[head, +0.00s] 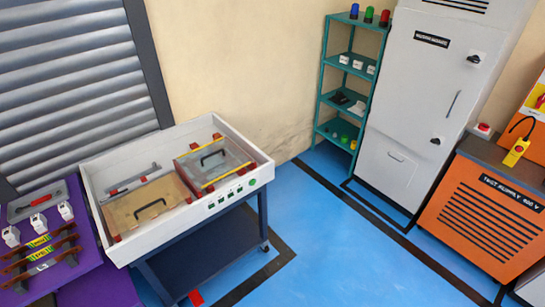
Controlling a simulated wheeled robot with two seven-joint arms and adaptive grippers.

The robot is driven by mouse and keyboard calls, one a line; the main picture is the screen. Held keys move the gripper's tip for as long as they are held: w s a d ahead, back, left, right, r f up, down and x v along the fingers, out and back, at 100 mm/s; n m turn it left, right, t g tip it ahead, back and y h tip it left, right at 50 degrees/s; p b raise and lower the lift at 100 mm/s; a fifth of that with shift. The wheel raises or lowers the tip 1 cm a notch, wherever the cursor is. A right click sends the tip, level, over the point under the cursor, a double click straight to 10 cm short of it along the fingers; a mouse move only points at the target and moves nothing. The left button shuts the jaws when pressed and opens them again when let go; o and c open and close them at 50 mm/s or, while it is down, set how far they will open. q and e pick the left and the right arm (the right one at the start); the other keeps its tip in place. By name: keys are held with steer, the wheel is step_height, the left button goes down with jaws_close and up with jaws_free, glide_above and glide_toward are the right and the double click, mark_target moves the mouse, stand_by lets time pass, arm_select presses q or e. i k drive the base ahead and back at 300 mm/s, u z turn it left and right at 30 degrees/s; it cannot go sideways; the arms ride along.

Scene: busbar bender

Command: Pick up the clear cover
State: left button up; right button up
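Two see-through panels with dark handles lie in a white tray-topped cart (255,152) at the centre left. The left panel (130,217) looks tan and clear, with red pieces at its corners. The right panel (228,164) looks greyish and clear, with yellow strips along two edges and red pieces near it. I cannot tell for sure which one is the clear cover. Neither of my grippers is in view, and nothing touches the panels.
A purple bench (95,285) at the left holds switches, bars and a grey plate (37,204). A teal shelf (325,100), a grey cabinet (405,110) and an orange supply unit (485,215) stand at the right. Blue floor (335,250) is clear right of the cart.

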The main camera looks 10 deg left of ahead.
mark_target(203, 166)
steer(key=z, duration=0.25)
steer(key=i, duration=3.35)
steer(key=u, duration=3.05)
